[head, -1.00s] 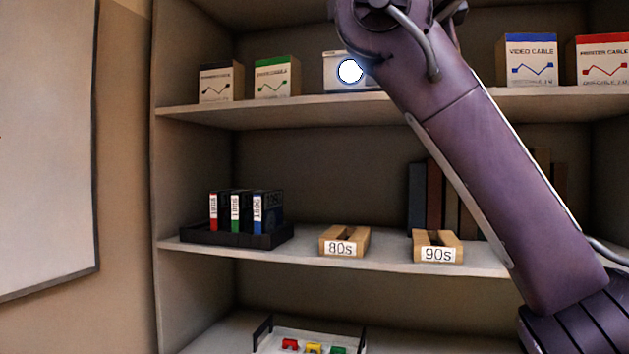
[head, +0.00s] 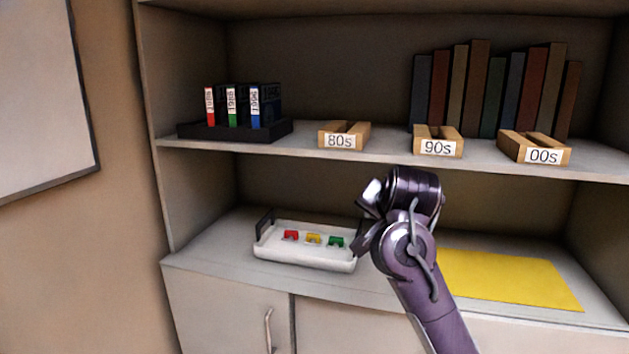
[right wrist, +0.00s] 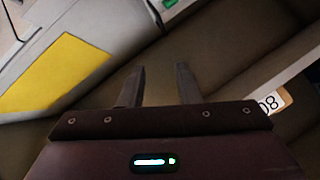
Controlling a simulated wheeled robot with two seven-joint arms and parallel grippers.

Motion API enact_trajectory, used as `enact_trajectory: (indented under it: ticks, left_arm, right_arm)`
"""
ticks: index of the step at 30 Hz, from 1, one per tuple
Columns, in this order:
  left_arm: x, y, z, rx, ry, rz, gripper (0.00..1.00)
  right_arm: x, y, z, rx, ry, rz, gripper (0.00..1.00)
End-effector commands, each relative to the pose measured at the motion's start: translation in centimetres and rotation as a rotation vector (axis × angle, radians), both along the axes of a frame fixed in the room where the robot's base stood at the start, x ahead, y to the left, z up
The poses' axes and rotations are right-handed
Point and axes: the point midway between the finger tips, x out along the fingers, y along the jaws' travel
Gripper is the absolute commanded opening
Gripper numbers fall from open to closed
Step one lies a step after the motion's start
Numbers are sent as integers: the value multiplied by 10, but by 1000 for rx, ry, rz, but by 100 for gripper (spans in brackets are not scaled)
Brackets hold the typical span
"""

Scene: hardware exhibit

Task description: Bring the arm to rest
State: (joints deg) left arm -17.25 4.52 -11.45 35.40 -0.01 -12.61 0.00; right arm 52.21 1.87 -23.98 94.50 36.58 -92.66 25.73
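My right arm (head: 408,240) comes up from the bottom of the head view, its wrist in front of the lower shelf, just right of the white tray. My right gripper shows in the right wrist view (right wrist: 158,88), its two fingers apart with nothing between them. In the head view the gripper's fingers are hard to make out. My left gripper is in neither view.
The white tray (head: 300,258) holds red, yellow and green pieces. A yellow mat (head: 510,280) lies to the right. Above are a black holder (head: 190,133) with labelled cases, wooden blocks marked 80s (head: 341,141), 90s (head: 437,148) and 00s (head: 543,155), and upright books (head: 470,90).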

Motion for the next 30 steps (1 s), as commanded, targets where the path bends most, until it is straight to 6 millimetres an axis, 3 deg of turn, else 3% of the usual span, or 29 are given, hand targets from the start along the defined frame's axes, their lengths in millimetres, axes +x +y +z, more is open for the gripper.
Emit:
enact_trajectory:
  ticks: [1,6,11,15,21,30]
  left_arm:
    - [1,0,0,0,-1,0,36]
    - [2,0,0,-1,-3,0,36]
    - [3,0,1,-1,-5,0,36]
    - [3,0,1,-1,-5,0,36]
    - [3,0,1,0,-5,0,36]
    - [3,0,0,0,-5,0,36]
  right_arm:
    - [-9,-3,-37,-24,46,33,30]
    - [-53,-13,-134,-116,165,152,30]
    - [-109,-26,-209,-202,267,266,30]
    - [-168,-38,-262,-276,353,368,30]
    - [-245,-53,-305,-367,452,499,30]
    - [-313,-64,-326,-446,535,621,30]
